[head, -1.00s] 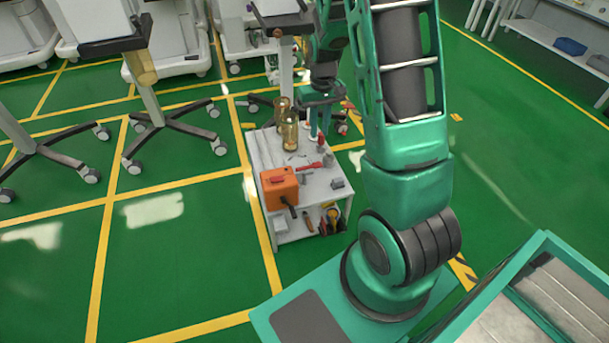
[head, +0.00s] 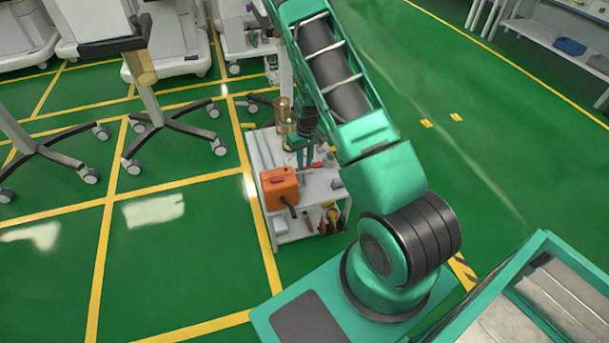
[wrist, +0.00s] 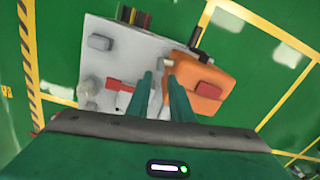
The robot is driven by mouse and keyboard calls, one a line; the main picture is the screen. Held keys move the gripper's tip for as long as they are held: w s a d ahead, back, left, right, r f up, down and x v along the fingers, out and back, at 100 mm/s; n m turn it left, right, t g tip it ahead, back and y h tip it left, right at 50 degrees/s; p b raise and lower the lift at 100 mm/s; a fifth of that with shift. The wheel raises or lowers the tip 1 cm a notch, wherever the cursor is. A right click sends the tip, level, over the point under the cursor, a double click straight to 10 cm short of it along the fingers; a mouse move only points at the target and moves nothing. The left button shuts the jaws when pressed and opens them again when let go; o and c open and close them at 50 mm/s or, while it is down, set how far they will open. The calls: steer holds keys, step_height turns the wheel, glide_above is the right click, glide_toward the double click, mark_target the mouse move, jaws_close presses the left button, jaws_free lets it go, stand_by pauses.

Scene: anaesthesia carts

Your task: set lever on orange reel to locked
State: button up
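The orange reel (head: 279,188) is a boxy orange unit on the near left corner of a small cart top. A dark lever (head: 291,208) sticks out of its near side in the head view. In the wrist view the orange reel (wrist: 190,72) has a red block on it, and the dark lever (wrist: 196,38) points away at its upper edge. My gripper (wrist: 160,76) is above the cart with its two green fingers apart and nothing between them. The fingertips appear just left of the reel in the wrist view. Contact cannot be told.
The grey cart top (wrist: 140,48) also carries a red tool (wrist: 120,85), small grey blocks (wrist: 99,42) and glass-like amber cylinders (head: 283,118). Tools (head: 330,218) sit on its lower shelf. Green floor lies open left and right of the cart.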

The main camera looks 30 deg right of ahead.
mark_target(304, 174)
step_height(304, 174, down, 7)
steer(key=shift+a+r, duration=0.1)
steer(key=shift+a, duration=0.05)
stand_by(0.4)
